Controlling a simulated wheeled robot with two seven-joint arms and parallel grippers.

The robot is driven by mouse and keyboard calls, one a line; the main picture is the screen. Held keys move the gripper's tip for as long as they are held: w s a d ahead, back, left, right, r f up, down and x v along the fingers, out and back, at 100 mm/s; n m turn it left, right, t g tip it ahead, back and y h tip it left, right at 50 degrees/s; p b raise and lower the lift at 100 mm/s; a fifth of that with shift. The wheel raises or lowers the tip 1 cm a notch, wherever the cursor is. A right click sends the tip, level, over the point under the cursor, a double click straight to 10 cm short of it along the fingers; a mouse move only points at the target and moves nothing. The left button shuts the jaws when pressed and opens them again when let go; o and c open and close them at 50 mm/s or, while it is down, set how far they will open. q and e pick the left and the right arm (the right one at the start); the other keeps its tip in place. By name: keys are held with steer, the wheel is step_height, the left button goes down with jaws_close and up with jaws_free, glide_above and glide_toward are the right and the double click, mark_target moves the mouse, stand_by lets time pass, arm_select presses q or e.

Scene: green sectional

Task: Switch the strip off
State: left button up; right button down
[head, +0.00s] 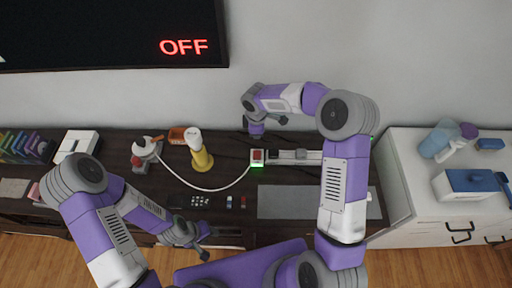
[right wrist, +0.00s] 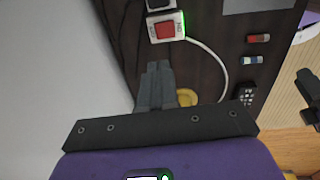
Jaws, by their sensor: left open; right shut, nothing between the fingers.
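The power strip (head: 300,155) lies on the dark cabinet top, with a white cable from its left end. Its red rocker switch (head: 257,155) is at that left end, with a green glow beside it. In the right wrist view the red switch (right wrist: 165,30) sits in a white housing with a lit green edge. My right gripper (head: 257,130) is above and behind the switch, toward the wall, apart from it; its shut, empty fingers also show in the right wrist view (right wrist: 157,82). My left gripper (head: 207,240) is open at the cabinet's front edge.
A wall screen (head: 110,35) reads OFF in red. A yellow bottle (head: 201,158) and a white-and-red item (head: 145,155) stand left of the switch. A remote (head: 200,201), small items and a grey mat (head: 290,202) lie in front. A white cabinet (head: 400,180) stands at right.

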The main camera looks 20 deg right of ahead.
mark_target(257, 152)
steer(key=shift+f, duration=0.1)
steer(key=f, duration=0.4)
steer(key=w+f, duration=0.1)
steer(key=f, duration=0.4)
steer(key=f+b, duration=0.1)
steer(key=f, duration=0.3)
steer(key=shift+w+d+f, duration=0.25)
steer(key=shift+w+f, duration=0.05)
steer(key=shift+f, duration=0.1)
steer(key=shift+d, duration=0.1)
